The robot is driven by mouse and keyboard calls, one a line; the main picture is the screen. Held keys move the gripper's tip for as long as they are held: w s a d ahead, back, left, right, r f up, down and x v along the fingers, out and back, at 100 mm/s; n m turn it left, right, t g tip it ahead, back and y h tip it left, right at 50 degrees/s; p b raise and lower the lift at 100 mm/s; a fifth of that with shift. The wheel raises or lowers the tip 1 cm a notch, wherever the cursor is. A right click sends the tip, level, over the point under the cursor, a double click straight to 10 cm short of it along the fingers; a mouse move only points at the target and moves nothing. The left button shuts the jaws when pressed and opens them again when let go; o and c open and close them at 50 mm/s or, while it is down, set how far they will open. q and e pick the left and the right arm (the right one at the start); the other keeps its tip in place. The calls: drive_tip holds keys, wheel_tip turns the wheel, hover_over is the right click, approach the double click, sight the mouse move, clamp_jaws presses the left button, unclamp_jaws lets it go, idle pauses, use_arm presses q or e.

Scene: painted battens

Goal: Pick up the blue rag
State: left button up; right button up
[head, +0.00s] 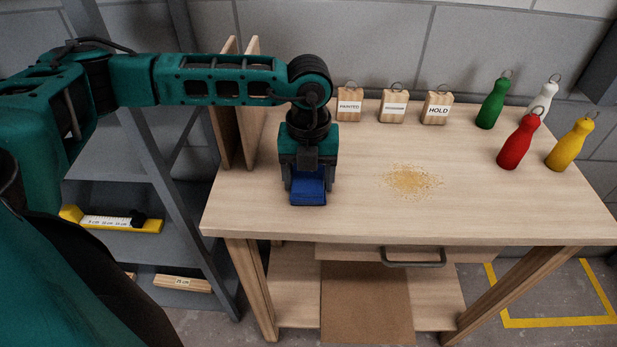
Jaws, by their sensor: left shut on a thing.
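The blue rag (308,191) is a folded dark blue block at the left part of the wooden table (350,215). My left gripper (307,182) comes down over it from above and is shut on it. The gripper hides the rag's back part. I cannot tell whether the rag touches the tabletop. My right gripper is not in view.
A patch of sawdust (414,181) lies mid-table. Tagged wooden blocks (394,108) and green (491,108), red (517,147), white (543,100) and yellow (570,150) bottle shapes stand behind. Upright boards (246,110) stand at the left. The front right tabletop is clear.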

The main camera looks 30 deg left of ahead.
sight(309, 178)
use_arm(q)
wheel_tip(309, 178, up, 20)
drive_tip(key=shift+f, duration=0.25)
idle(0.3)
drive_tip(key=o, duration=0.4)
drive_tip(key=shift+c, duration=1.6)
drive_tip(key=shift+f, duration=0.15)
